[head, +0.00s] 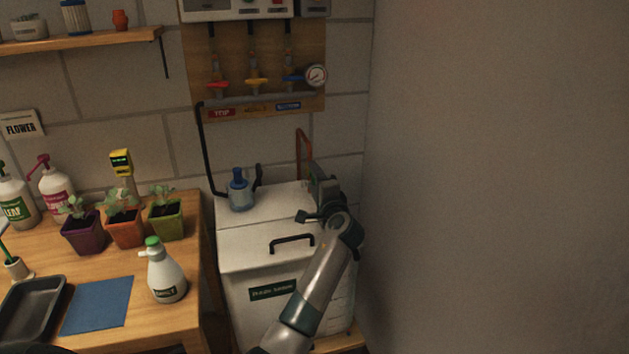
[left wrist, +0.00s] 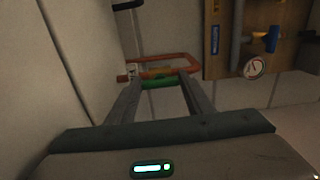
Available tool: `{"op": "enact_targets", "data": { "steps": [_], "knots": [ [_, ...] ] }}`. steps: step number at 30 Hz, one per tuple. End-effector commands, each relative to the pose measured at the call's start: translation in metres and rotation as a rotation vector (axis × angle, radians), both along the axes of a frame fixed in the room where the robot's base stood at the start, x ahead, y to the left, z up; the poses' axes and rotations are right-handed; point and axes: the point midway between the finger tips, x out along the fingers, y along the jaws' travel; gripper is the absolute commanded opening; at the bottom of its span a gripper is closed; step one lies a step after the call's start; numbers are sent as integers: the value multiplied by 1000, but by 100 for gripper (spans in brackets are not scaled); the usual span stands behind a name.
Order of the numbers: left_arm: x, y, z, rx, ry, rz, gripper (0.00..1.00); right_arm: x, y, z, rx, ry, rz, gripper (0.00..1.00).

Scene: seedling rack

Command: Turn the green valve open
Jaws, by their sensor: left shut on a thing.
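The green valve (left wrist: 158,83) shows in the left wrist view as a green handle between my fingertips, below an orange-brown pipe loop (left wrist: 188,58). My left gripper (left wrist: 156,80) is shut on this handle, with one finger at each side. In the head view my left gripper (head: 312,170) reaches over the back right of the white tank, beside the orange-brown pipe (head: 299,145). There the gripper hides the green valve. My right gripper is in neither view.
The white tank (head: 250,242) has a black lid handle and a blue bottle (head: 239,190) on top. Red, yellow and blue valves and a gauge (head: 316,75) are on a wooden wall board. A plain wall (head: 500,180) stands close to my arm's right.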

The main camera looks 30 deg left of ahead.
Motion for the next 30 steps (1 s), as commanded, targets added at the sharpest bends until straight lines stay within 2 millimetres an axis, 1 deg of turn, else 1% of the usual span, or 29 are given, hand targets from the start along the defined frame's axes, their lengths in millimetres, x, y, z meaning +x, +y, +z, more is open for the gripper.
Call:
{"op": "enact_targets", "data": {
  "steps": [2,3,4,5,14,19,23,26,30],
  "knots": [
    [0,0,-2,-3,1,1,24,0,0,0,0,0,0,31],
    [0,0,-2,-3,1,1,54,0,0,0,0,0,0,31],
    [0,0,-2,-3,1,1,61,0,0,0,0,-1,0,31],
    [0,0,-2,-3,1,1,66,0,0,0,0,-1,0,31],
    [0,0,-1,-1,1,0,66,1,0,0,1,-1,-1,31],
    [-4,-5,-1,-1,0,0,66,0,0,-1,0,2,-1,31],
    [-11,-15,-2,-3,0,-1,66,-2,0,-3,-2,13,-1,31],
    [-21,-25,-2,-3,0,-2,66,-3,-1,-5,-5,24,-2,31],
    [-37,-44,-3,-4,0,-2,66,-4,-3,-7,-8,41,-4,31]
  ]
}}
